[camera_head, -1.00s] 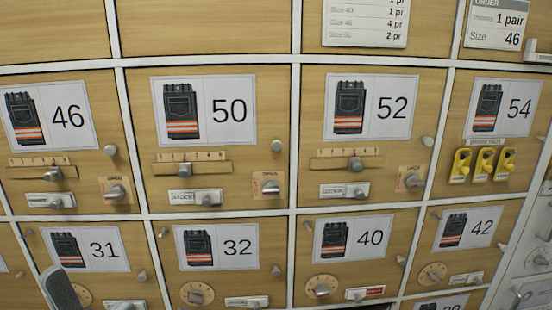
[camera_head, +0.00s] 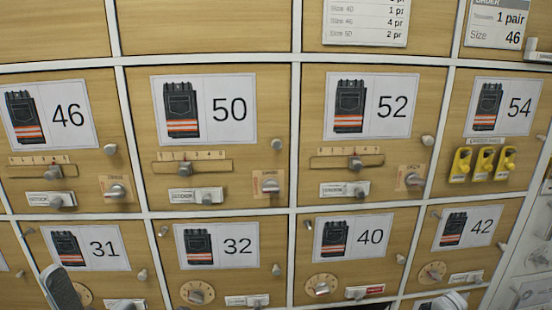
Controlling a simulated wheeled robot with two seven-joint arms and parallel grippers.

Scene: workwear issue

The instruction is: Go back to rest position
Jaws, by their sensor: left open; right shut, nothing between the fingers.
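My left gripper (camera_head: 62,289) shows as a dark grey rounded piece at the lower left edge, in front of the locker front marked 31 (camera_head: 102,243). It is open, and only part of it is in view.
A wall of wooden locker fronts with white dividers fills the view, including 46 (camera_head: 68,115), 50 (camera_head: 230,108) and 52 (camera_head: 393,107). Knobs, sliders and dials stick out. An order card (camera_head: 498,28) is at the top right.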

